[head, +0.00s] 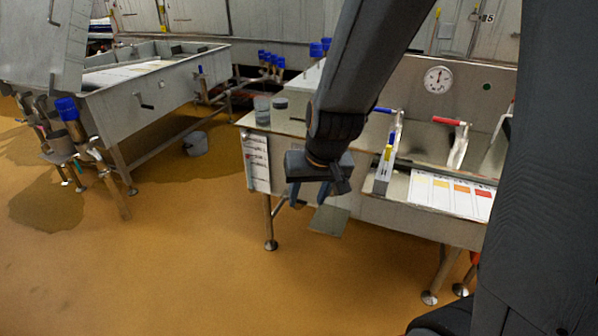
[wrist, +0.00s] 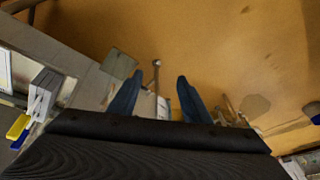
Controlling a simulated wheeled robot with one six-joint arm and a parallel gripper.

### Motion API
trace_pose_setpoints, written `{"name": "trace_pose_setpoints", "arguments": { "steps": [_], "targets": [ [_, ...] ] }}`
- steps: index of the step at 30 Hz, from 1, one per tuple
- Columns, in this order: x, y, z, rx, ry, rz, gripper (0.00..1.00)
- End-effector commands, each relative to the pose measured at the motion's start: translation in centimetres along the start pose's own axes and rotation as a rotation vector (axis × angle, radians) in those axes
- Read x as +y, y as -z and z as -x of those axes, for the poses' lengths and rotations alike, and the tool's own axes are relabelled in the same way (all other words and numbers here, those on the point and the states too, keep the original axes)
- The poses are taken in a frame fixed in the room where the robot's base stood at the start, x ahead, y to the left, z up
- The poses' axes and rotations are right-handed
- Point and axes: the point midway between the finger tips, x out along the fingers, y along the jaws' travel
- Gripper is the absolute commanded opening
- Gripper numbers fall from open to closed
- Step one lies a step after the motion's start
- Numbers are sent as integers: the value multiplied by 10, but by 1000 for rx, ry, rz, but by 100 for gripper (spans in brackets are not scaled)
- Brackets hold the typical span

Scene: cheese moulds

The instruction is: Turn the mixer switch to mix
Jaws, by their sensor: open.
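My gripper (head: 309,198) is open and empty, pointing down in front of the left part of a steel vat bench (head: 400,210). In the wrist view, its two blue fingers (wrist: 159,78) are spread apart over the floor, with nothing between them. I cannot make out a switch marked for the mixer. The bench's back panel (head: 410,85) carries a round dial gauge (head: 438,80) and a small dark green round part (head: 487,87) to its right. My arm hides part of this panel.
A blue-handled lever (head: 384,110) and a red-handled lever (head: 450,121) stand on the bench above a colored chart (head: 450,193). Grey cups (head: 262,110) stand at its left end. Another steel vat (head: 150,100) and a bucket (head: 195,144) are left. The orange floor between is mostly clear.

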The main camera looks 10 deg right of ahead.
Motion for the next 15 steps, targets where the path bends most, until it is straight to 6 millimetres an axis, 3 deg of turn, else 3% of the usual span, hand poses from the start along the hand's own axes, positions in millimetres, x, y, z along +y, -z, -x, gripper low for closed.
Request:
{"name": "trace_pose_setpoints", "arguments": {
  "steps": [1, 3, 9, 15],
  "targets": [
    [-6, 20, -34, 65, 5, -14, 44],
    [-13, 51, -61, 167, 2, -38, 44],
    [-26, 129, -128, 455, -35, -109, 44],
    [-25, 185, -179, 725, -144, -180, 44]
  ]
}}
